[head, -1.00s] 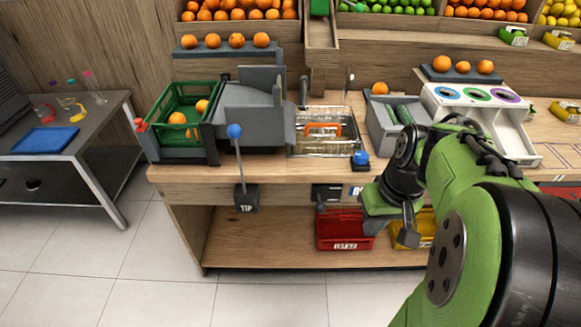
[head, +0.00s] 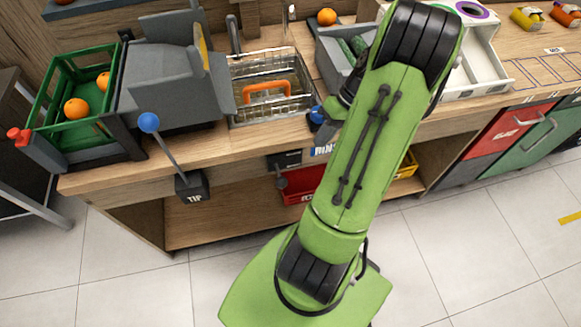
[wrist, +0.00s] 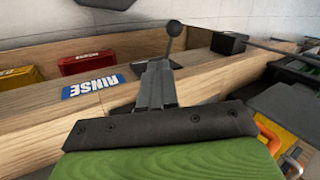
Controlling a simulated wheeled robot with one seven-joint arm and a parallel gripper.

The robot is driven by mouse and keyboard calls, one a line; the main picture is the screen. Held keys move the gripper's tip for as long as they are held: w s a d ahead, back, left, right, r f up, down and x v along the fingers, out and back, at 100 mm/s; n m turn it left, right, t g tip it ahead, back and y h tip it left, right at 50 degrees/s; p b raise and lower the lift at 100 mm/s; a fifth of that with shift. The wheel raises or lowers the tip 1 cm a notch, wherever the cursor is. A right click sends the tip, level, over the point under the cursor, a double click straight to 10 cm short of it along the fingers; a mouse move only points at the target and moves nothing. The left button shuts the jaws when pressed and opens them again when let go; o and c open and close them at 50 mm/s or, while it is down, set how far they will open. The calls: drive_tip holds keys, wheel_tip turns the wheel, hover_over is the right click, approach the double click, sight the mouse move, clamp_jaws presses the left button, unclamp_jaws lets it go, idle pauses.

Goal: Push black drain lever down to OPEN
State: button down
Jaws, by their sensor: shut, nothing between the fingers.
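The black drain lever (head: 281,181) sticks out from a dark box (head: 284,160) on the counter's front face in the head view. Its knob hangs below the box. In the wrist view, which is upside down, the lever's round black knob (wrist: 174,28) and thin stem show just beyond the fingertips. The lever's base is hidden behind my fingers. My gripper (wrist: 157,68) is shut and empty, with its grey fingers close to the stem; I cannot tell whether they touch.
A blue RINSE label (wrist: 93,87) lies beside the lever. The TIP box (head: 192,186) with its blue-knobbed lever (head: 149,122) is to the left. A basin with an orange handle (head: 268,91) stands on the counter above. A red bin (head: 300,190) sits on the shelf below.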

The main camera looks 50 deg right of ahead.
drive_tip(key=b, duration=0.4)
approach(279, 173)
drive_tip(key=s+f, duration=0.2)
drive_tip(key=s, duration=0.2)
drive_tip(key=a+f, duration=0.1)
drive_tip(key=w+a+f, duration=0.1)
drive_tip(key=a, duration=0.1)
drive_tip(key=shift+w+a, duration=0.25)
drive_tip(key=shift+a, duration=0.1)
drive_tip(key=shift+d, duration=0.1)
